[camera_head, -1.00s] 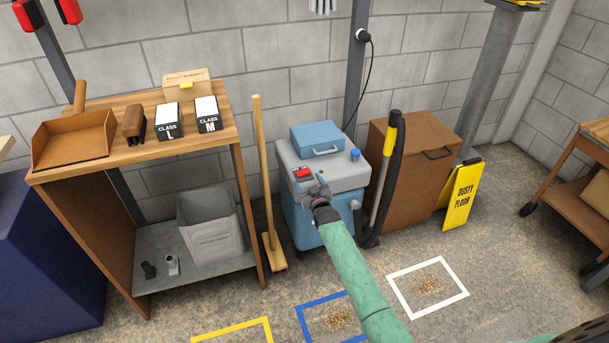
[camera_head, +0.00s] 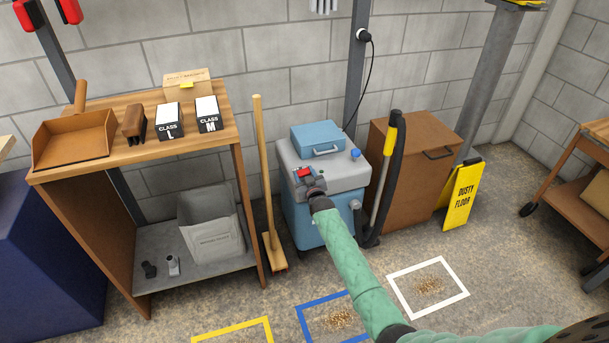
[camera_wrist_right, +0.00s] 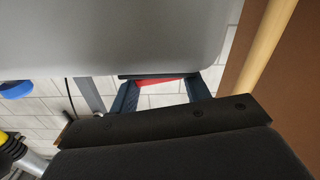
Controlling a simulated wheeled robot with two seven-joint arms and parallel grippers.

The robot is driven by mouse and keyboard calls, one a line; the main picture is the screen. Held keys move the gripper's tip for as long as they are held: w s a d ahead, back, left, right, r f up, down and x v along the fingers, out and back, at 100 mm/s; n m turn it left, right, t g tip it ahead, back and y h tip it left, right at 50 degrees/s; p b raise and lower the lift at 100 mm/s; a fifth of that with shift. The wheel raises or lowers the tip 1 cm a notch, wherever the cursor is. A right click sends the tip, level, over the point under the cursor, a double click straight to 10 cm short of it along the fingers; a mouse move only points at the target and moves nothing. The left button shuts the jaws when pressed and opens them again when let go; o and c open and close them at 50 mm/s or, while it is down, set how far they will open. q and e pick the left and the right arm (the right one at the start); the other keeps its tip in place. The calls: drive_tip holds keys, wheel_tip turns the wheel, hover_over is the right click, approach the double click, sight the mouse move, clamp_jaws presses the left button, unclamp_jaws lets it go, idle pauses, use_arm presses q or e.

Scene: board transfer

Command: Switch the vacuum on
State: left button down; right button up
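The vacuum (camera_head: 340,178) stands by the wall, with a grey top, blue body and blue handled lid. Its red switch (camera_head: 304,172) is on the front left of the grey top. My right gripper (camera_head: 311,183) is at the switch, its fingers apart on either side; contact cannot be told. In the right wrist view, part of the red switch (camera_wrist_right: 155,81) shows between the two fingers, and the grey top (camera_wrist_right: 110,35) hides the rest. Whether the switch is pressed cannot be told. My left gripper is out of view.
A broom (camera_head: 265,190) leans left of the vacuum, beside a wooden shelf unit (camera_head: 140,225). The hose wand (camera_head: 384,175) and a brown cabinet (camera_head: 425,150) stand close on the right. A yellow floor sign (camera_head: 461,193) is farther right.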

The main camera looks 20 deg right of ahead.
drive_tip(key=shift+c, duration=1.1)
drive_tip(key=shift+d+m, duration=0.1)
drive_tip(key=shift+m, duration=0.6)
drive_tip(key=shift+o, duration=0.2)
drive_tip(key=shift+m, duration=1)
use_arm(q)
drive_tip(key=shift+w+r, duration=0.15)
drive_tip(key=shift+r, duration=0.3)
use_arm(e)
drive_tip(key=shift+d+m, duration=0.1)
drive_tip(key=shift+m, duration=0.5)
drive_tip(key=o, duration=1)
drive_tip(key=shift+c, duration=0.2)
drive_tip(key=shift+s, duration=0.1)
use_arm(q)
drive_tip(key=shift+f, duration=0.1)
use_arm(e)
drive_tip(key=s, duration=0.7)
drive_tip(key=shift+s+d, duration=0.15)
drive_tip(key=shift+s, duration=0.2)
